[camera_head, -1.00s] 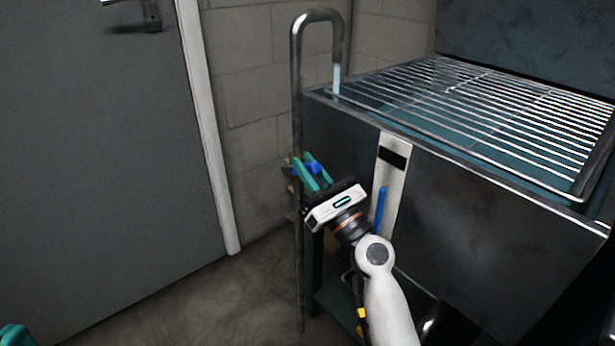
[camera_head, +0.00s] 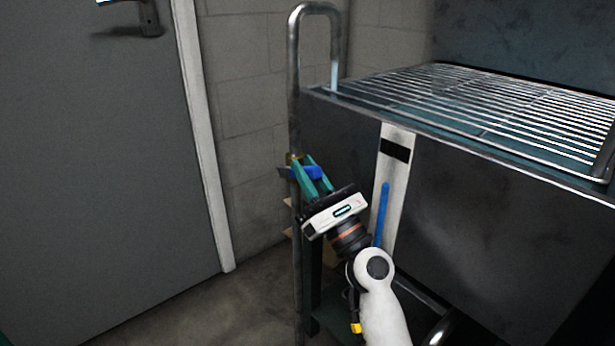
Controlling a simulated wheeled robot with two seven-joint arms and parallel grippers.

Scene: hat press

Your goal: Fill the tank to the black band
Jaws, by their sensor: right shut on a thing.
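The tank (camera_head: 465,215) is a dark metal box with a wire rack (camera_head: 480,105) on top. A white gauge strip (camera_head: 384,190) on its front carries the black band (camera_head: 396,150). A blue column (camera_head: 382,215) stands in the strip, its top clearly below the band. A bent metal pipe (camera_head: 294,100) rises at the tank's left corner, and pale water (camera_head: 335,75) runs from its spout into the tank. My right gripper (camera_head: 307,172), with teal fingers, is shut on a blue valve handle (camera_head: 301,174) on the pipe. The fingers partly hide the handle. My left gripper does not show clearly.
A grey door (camera_head: 95,180) with a dark handle and white frame is at the left. A block wall (camera_head: 240,110) stands behind the pipe. The floor (camera_head: 215,310) between door and tank is clear. Shelf edges show beneath the pipe's valve.

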